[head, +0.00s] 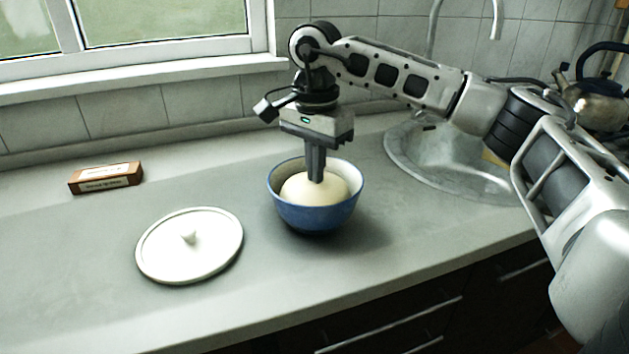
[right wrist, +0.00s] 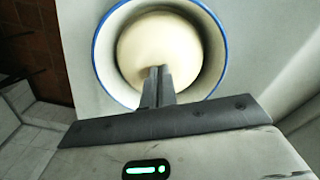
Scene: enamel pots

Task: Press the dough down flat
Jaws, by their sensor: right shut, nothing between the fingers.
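The pale, domed dough (head: 331,190) sits inside a blue enamel bowl (head: 316,217) with a cream inside, on the counter. My right gripper (head: 316,179) points straight down over the bowl, shut and empty, its fingertips at the top of the dough. Whether the tips touch or sink in is hard to tell. In the right wrist view the shut fingers (right wrist: 160,71) overlap the near side of the round dough (right wrist: 150,42), inside the blue-rimmed bowl (right wrist: 104,62). My left gripper is not in view.
A white lid (head: 190,258) with a knob lies on the counter (head: 90,225) left of the bowl. A small brown box (head: 106,178) stands farther back. A sink (head: 425,165) is at the right, and a kettle (head: 598,104) stands at the far right. The front left counter is clear.

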